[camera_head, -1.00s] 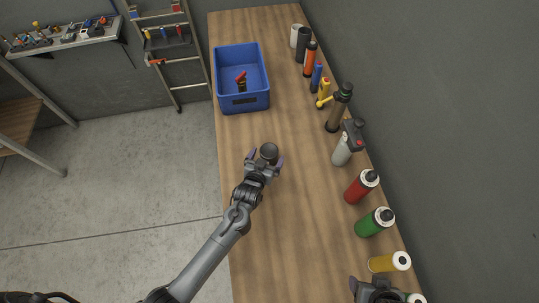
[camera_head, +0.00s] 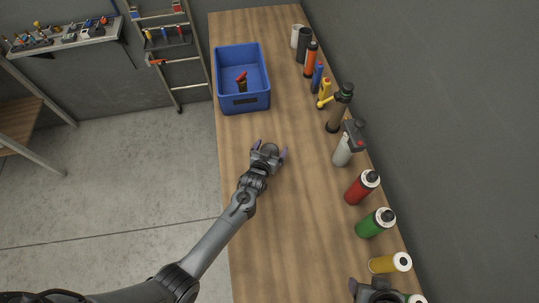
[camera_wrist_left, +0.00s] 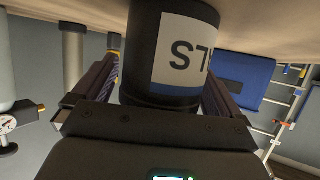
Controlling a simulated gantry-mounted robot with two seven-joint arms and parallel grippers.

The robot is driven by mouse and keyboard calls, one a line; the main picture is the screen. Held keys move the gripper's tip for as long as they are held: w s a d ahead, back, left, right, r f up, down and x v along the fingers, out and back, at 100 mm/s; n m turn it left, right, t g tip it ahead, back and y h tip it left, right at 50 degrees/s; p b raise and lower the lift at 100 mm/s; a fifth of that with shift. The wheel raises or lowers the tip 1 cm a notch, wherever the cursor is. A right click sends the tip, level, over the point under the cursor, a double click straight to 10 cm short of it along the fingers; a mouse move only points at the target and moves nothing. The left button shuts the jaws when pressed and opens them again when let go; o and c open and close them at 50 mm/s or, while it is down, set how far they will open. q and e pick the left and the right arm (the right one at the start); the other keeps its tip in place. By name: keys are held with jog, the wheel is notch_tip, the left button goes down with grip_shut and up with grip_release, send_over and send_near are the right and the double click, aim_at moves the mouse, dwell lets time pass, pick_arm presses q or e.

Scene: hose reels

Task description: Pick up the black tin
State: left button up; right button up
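The black tin (camera_head: 270,149) stands on the wooden bench, seen from above in the head view. In the left wrist view the tin (camera_wrist_left: 182,55) is large and close, with a white label reading "ST" and a blue band. My left gripper (camera_head: 270,149) is open, with one finger on each side of the tin. Small gaps show between the fingers and the tin in the wrist view. My right gripper (camera_head: 376,288) is at the bottom right of the head view, partly cut off; its fingers are unclear.
A blue bin (camera_head: 219,84) with a red-topped item inside stands farther along the bench (camera_head: 300,225). Several bottles and cans line the wall side, including a red bottle (camera_head: 361,187) and a green bottle (camera_head: 375,223). The bench between the tin and the bin is clear.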

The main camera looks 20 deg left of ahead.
pick_arm(q)
jog(key=c, duration=1.1)
jog(key=shift+r, duration=0.15)
